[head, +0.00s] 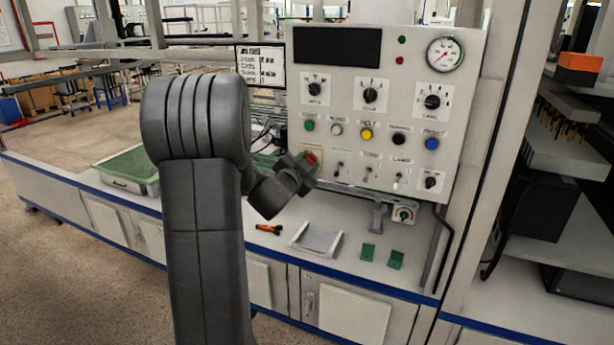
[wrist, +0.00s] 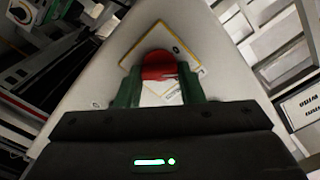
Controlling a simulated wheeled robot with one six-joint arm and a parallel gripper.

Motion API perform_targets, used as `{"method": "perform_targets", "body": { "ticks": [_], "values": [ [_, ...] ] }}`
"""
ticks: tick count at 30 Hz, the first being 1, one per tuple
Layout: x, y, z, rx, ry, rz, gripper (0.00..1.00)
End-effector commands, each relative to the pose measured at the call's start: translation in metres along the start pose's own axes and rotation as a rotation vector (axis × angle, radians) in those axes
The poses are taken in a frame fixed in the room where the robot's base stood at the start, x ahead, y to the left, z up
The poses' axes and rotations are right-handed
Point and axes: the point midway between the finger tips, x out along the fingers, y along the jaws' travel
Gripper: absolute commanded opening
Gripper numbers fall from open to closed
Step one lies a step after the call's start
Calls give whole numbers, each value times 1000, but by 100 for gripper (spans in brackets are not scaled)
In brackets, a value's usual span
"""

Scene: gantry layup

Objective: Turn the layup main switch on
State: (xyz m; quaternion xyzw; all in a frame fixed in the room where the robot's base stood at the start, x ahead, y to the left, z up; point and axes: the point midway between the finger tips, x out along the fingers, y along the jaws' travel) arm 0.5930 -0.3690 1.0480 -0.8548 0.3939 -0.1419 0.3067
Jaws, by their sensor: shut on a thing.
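The control panel (head: 420,120) stands upright at the bench. The main switch (wrist: 158,66) is a red rotary knob on a yellow-edged plate (wrist: 187,47) at the panel's lower left. In the head view its red knob (head: 310,159) shows just beyond my gripper (head: 303,168). In the wrist view the two green fingers of my gripper (wrist: 160,88) are closed on the red knob, one on each side. Part of the knob and the plate's lettering are hidden by the fingers.
Colored push buttons (head: 366,134), small toggles (head: 367,172) and dials (head: 370,95) sit right of the switch. Below, the bench holds a white tray (head: 317,240), an orange-handled tool (head: 269,229) and green blocks (head: 396,260). A green tray (head: 130,166) lies left.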

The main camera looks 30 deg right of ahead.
Motion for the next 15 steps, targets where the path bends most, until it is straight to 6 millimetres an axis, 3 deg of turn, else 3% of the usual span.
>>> {"method": "perform_targets", "body": {
  "ticks": [15],
  "values": [
    [0,5,4,491,1,0,12]
  ]
}}
